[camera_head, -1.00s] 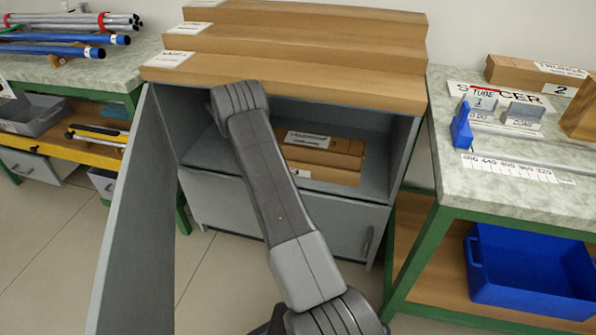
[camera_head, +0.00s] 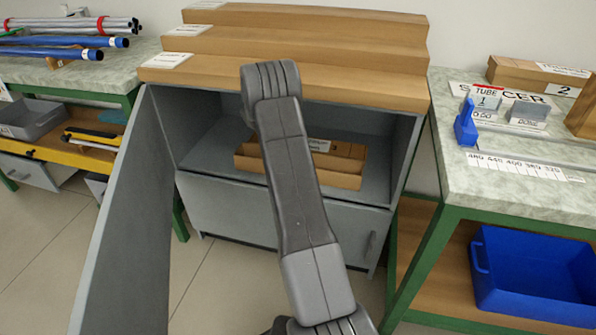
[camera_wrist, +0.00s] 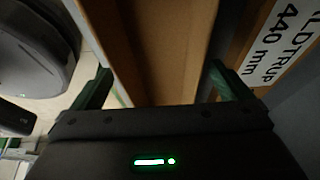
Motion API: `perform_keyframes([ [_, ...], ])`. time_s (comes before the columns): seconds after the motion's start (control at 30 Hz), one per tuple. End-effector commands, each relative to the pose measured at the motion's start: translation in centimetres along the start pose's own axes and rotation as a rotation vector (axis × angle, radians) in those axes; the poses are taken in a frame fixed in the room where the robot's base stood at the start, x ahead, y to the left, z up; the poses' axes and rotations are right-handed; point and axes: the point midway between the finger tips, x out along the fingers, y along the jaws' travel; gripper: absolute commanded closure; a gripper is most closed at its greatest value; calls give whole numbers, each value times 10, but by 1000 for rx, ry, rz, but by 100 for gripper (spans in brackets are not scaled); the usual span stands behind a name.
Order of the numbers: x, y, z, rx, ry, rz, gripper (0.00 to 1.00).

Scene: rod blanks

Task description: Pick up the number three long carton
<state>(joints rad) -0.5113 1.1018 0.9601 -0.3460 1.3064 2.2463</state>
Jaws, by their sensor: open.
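Long brown cartons (camera_head: 340,178) lie in the open upper compartment of the grey cabinet. My arm crosses in front of them, and their labels are partly hidden. In the wrist view my gripper (camera_wrist: 160,72) is open, with a green fingertip on each side. A long brown carton (camera_wrist: 155,45) stretches away between the fingertips; I cannot tell whether they touch it. To its right is another brown surface with a white label (camera_wrist: 285,40) reading "440 mm". The head view does not show my gripper.
The cabinet (camera_head: 290,220) has a stepped wooden top and an open door (camera_head: 130,220) at left. A workbench (camera_head: 520,200) stands at right with a carton marked 2 (camera_head: 535,75) and a blue bin (camera_head: 530,275) below. Tubes (camera_head: 65,45) lie on the left bench.

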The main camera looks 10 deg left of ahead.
Motion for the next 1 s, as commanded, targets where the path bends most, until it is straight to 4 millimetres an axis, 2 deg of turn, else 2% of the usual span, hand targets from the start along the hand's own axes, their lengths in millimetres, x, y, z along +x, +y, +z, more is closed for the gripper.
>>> perform_keyframes([
  [0.03,6,1,2,-1,1,1,2],
  [0.3,6,0,1,-1,0,1,2],
  [0.5,6,0,1,-1,0,1,41],
  [0.57,6,0,1,-1,0,1,51],
  [1.0,0,0,-1,-1,0,1,51],
])
